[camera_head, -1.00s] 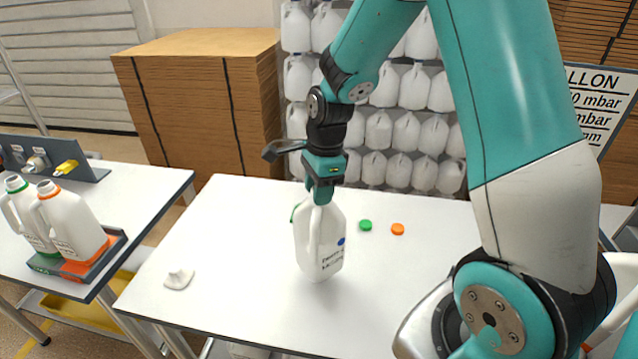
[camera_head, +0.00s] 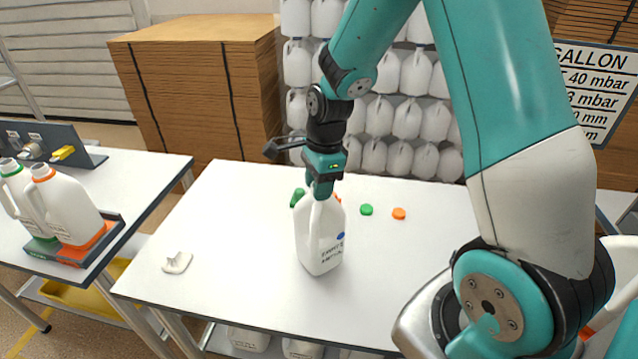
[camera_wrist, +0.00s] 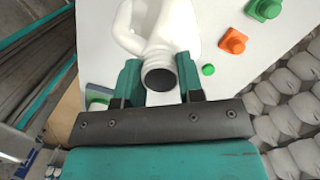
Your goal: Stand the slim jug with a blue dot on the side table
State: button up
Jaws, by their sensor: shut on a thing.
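The slim white jug with a blue dot (camera_head: 320,238) is upright over the white table in the middle, with dark print on its side. My gripper (camera_head: 322,190) is shut on its neck from above. In the wrist view the jug (camera_wrist: 168,30) shows its open dark mouth between the two teal fingers of my gripper (camera_wrist: 160,82). I cannot tell whether the jug's base touches the table (camera_head: 230,230).
Green (camera_head: 366,210) and orange (camera_head: 399,213) caps lie right of the jug, with more small green and orange pieces behind it. A small white piece (camera_head: 177,263) lies at left front. Two jugs (camera_head: 70,205) stand in a tray on the left table.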

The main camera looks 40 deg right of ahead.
jog(key=shift+f, duration=0.35)
jog(key=o, duration=1.2)
notch_tip(320, 180, up, 17)
jog(key=d+b, duration=0.2)
jog(key=b, duration=0.1)
jog(key=s+a+f+n+y+b, duration=0.1)
jog(key=s+a+f+n, duration=0.2)
jog(key=s+a+n, duration=0.6)
jog(key=s+a+f+n+y+b, duration=0.1)
jog(key=s+a+n, duration=0.8)
jog(key=n, duration=0.9)
notch_tip(320, 180, down, 3)
jog(key=s+b, duration=0.1)
jog(key=s, duration=0.1)
jog(key=shift+s+a+r+y, duration=0.2)
jog(key=shift+s+a+y, duration=0.1)
jog(key=shift+s+y, duration=0.1)
